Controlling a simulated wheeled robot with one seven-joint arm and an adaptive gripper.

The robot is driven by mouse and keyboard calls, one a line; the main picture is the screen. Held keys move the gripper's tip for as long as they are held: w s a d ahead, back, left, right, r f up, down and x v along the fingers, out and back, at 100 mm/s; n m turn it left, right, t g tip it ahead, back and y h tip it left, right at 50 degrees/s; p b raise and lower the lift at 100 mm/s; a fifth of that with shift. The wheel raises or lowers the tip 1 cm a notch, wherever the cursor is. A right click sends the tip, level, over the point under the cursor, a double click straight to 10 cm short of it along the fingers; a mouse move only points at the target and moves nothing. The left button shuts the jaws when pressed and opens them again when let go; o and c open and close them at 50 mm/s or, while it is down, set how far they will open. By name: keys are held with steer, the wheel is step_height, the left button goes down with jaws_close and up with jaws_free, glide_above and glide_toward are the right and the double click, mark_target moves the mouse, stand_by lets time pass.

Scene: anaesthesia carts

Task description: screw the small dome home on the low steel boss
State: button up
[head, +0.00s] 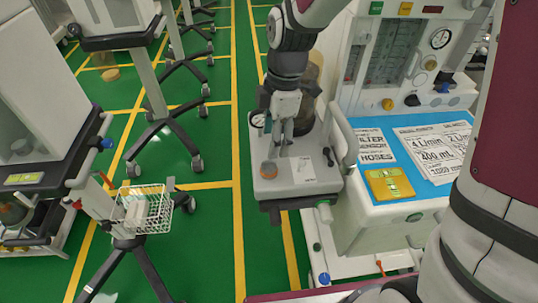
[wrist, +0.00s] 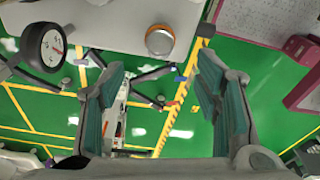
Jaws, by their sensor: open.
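In the wrist view the small dome (wrist: 160,38) looks silvery with an orange edge, near the front rim of that top. The low steel boss is not clearly distinct; I cannot tell whether the dome sits on it or how far down. My gripper (head: 281,143) points down just above and behind the dome. In the wrist view my gripper (wrist: 163,72) has its fingers wide apart with nothing between them.
A round gauge (head: 258,120) stands beside my gripper; the wrist view shows it at left. A blue-topped cart (head: 415,190) with paper sheets and a yellow plate (head: 390,184) is at right. A white wire basket (head: 147,210) stands lower left. Green floor is open between.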

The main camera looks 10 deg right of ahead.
mark_target(269, 162)
steer(key=f, duration=0.5)
steer(key=a+f, duration=0.1)
steer(key=f, duration=0.2)
steer(key=shift+f+b, duration=0.15)
steer(key=shift+b, duration=0.15)
jaws_close()
steer(key=m, duration=0.5)
steer(key=shift+s+t, duration=0.15)
steer(key=shift+t, duration=0.15)
steer(key=m, duration=0.9)
steer(key=shift+t+h, duration=0.3)
steer(key=shift+t, duration=0.1)
steer(key=m, duration=0.5)
steer(key=shift+a+h, duration=0.1)
steer(key=shift+h, duration=0.2)
steer(key=shift+c, duration=0.2)
jaws_free()
